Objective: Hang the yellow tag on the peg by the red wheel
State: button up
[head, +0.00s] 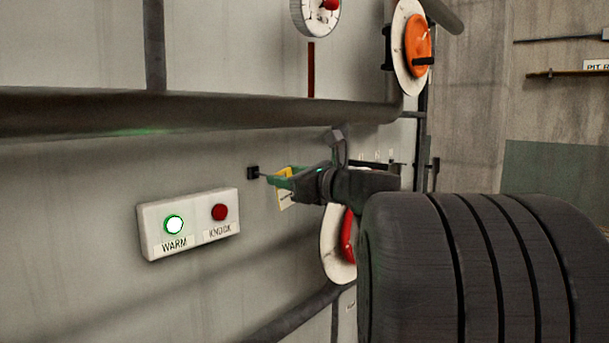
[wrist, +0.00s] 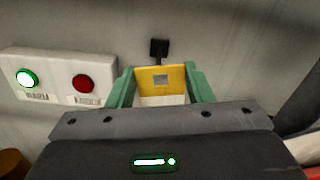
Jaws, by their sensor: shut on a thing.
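My gripper (head: 279,182), with green fingers, is shut on the yellow tag (wrist: 148,80). In the wrist view the tag lies between the two fingers, with a square hole in its upper part and a pale lower part. In the head view the tag (head: 284,172) is partly hidden by the fingers. The black peg (head: 252,173) sticks out from the wall just left of the fingertips; in the wrist view the peg (wrist: 159,47) shows just beyond the tag's top edge. I cannot tell whether its tip touches the tag. The red wheel (head: 348,238) is below right, partly hidden by my arm.
A white box (head: 150,218) with a lit green WARM button and a red KNOCK button is on the wall, left of and below the peg. A thick dark pipe (head: 200,112) runs above. An orange wheel (head: 417,45) and a gauge (head: 310,15) are higher up.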

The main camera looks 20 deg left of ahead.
jog(key=x, duration=0.5)
jog(key=shift+f+p, duration=0.3)
jog(key=shift+f, duration=0.05)
jog(key=shift+w+a+r+b, duration=0.1)
jog(key=shift+w+a+b, duration=0.05)
jog(key=shift+a+b, duration=0.25)
dwell(0.5)
jog(key=o, duration=1.1)
jog(key=shift+c, duration=0.2)
jog(key=b+v, duration=0.3)
jog(key=v, duration=1.1)
jog(key=shift+a, duration=0.2)
